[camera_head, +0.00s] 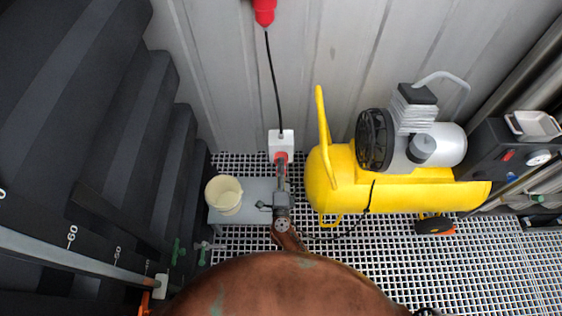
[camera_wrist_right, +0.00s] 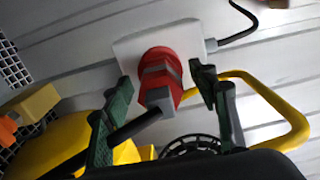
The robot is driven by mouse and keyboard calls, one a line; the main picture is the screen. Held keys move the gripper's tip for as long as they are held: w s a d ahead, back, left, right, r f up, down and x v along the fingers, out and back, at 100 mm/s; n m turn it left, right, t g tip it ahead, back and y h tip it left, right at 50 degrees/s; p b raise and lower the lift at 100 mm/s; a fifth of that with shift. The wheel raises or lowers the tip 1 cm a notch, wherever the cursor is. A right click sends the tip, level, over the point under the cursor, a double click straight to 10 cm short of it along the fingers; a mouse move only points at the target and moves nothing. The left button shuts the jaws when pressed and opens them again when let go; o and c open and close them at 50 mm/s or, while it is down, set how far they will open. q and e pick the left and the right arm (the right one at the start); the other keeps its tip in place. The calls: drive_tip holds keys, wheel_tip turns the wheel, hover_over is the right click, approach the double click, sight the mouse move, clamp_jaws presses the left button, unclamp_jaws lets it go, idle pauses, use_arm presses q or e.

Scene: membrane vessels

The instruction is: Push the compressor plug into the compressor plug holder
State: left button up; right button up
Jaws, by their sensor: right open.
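The compressor plug (camera_wrist_right: 160,80), red with a grey band, is at the face of the white plug holder box (camera_wrist_right: 185,40) on the wall. I cannot tell how deep it sits. Its black cable (camera_wrist_right: 135,127) runs to the lower left. My right gripper (camera_wrist_right: 160,100) is open, with one green finger on each side of the plug and gaps between. In the head view the holder (camera_head: 281,139) is on the wall, the red plug (camera_head: 281,157) is just below it, and my right gripper (camera_head: 282,171) reaches up to it.
A yellow compressor (camera_head: 400,188) stands close on the right, its raised handle (camera_head: 323,125) near my right arm. A cream bucket (camera_head: 223,195) sits on a grey platform (camera_head: 254,191) to the left. A black cable (camera_head: 273,80) runs up to a red fitting (camera_head: 264,12).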

idle(0.5)
clamp_jaws()
idle(0.7)
drive_tip(key=shift+s, duration=0.1)
drive_tip(key=shift+s+p, duration=0.9)
drive_tip(key=shift+s, duration=2)
